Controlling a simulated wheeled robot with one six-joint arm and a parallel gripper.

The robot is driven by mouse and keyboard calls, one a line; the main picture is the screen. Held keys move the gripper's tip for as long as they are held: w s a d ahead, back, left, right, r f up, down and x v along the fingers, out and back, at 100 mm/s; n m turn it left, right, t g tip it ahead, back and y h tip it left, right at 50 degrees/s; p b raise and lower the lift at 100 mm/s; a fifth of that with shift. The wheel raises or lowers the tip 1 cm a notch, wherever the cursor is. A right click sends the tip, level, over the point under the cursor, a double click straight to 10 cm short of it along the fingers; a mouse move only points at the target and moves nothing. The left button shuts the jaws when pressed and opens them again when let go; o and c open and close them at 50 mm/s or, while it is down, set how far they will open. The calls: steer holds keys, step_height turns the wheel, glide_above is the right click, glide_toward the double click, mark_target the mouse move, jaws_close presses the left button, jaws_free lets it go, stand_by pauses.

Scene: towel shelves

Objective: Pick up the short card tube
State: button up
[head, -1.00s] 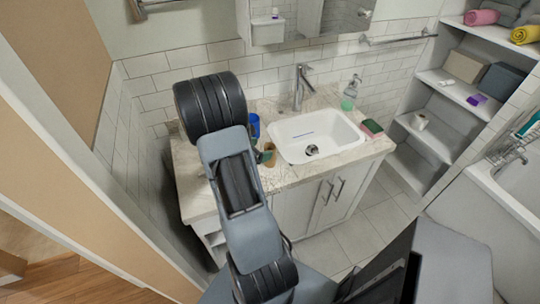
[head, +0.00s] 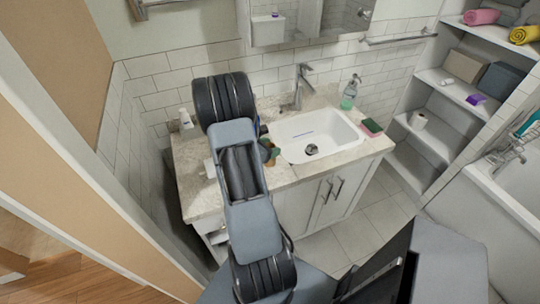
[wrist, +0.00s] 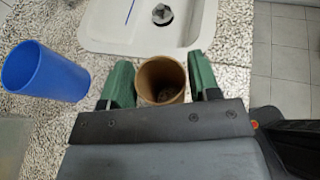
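The short card tube (wrist: 161,80) is a brown, open-topped cylinder on the speckled counter, close to the sink's near edge in the wrist view. My gripper (wrist: 162,78) has its two green fingers on either side of the tube, one left and one right, very near its walls. I cannot tell whether the fingers press on it or leave a thin gap. In the head view the tube (head: 265,145) and a green finger show just right of my arm, partly hidden by it.
A blue cup (wrist: 45,72) stands left of my gripper. The white sink (head: 315,135) lies just beyond the tube. A soap bottle (head: 349,94) and a sponge (head: 371,127) are beyond and right of the sink. A white item (head: 185,118) stands at the counter's left.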

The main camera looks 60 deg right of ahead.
steer(key=c, duration=0.5)
steer(key=shift+r, duration=0.1)
steer(key=shift+c, duration=0.2)
